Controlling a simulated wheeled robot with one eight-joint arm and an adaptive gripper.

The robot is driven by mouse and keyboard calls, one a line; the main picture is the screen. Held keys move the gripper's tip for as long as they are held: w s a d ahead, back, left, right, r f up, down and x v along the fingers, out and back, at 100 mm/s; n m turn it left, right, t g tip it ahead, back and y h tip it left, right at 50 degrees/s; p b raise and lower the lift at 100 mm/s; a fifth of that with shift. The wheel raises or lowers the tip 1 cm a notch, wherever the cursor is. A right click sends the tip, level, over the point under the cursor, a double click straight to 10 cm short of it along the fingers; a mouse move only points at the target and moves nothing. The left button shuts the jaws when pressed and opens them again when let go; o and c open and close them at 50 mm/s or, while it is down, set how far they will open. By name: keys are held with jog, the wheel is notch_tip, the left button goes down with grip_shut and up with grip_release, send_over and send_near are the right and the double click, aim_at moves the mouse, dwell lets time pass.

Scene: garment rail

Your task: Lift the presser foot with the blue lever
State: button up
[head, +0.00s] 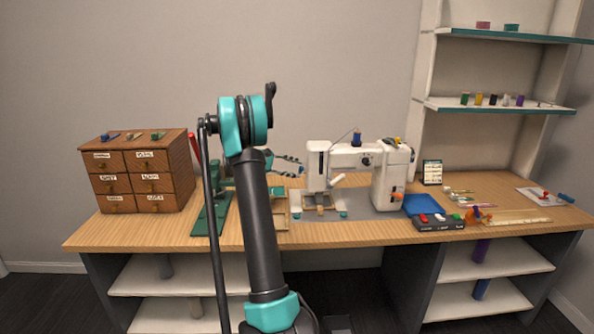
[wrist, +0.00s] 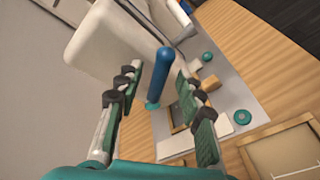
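The white sewing machine (head: 392,180) stands on a grey mat on the table; its white body (wrist: 105,42) fills the upper left of the wrist view. The blue lever (wrist: 160,75) is a rounded bar beside the machine's head, lying between my two fingers in the wrist view. I cannot make it out in the head view. My gripper (wrist: 158,108) is open, with a gap showing on each side of the lever. In the head view my gripper (head: 292,164) is just left of the machine's head. The presser foot cannot be told apart.
A wooden hoop frame (head: 318,209) lies under the machine's head. A wooden drawer cabinet (head: 140,172) stands on the left. A blue tray (head: 420,204) and a dark box with coloured buttons (head: 438,222) lie right of the machine. Shelves (head: 500,106) rise at the back right.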

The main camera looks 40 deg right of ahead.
jog(key=v, duration=1)
jog(key=shift+w+a, duration=0.2)
jog(key=shift+a, duration=0.15)
